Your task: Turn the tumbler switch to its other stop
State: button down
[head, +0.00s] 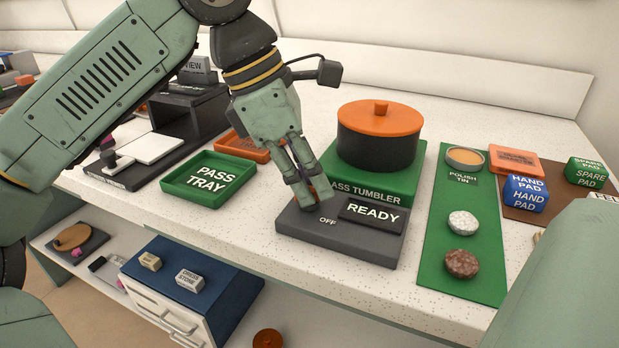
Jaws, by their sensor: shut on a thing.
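The glass tumbler (378,138), a dark drum with an orange lid and knob, stands on a green base labelled with the word TUMBLER. In front of it is a dark grey control box (345,247) with an OFF mark and a black READY plate (371,214). My gripper (309,196) points down at the left part of this box, beside the OFF mark. Its fingers are shut on the tumbler switch, of which only a small orange-brown part (321,187) shows. The fingers hide most of the switch, so I cannot tell which way it points.
A green PASS TRAY (178,184) lies to the left, with an orange tray (240,147) behind it. To the right is a green mat (470,213) with a polish tin (465,158) and two round lumps. Hand pads (525,193) are farther right.

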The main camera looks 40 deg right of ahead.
jog(key=n+t, duration=0.1)
jog(key=n, duration=0.2)
jog(key=n+t+h+b, duration=0.1)
jog(key=n, duration=0.2)
jog(key=shift+f+n, duration=0.2)
jog(key=shift+n, duration=0.1)
jog(key=n+t, duration=0.2)
jog(key=n, duration=0.2)
jog(key=shift+n+t, duration=0.3)
jog(key=shift+n, duration=0.7)
jog(key=c, duration=1.6)
grip_release()
jog(key=shift+c, duration=0.2)
jog(key=shift+o, duration=0.2)
jog(key=shift+r, duration=0.1)
jog(key=shift+r, duration=0.1)
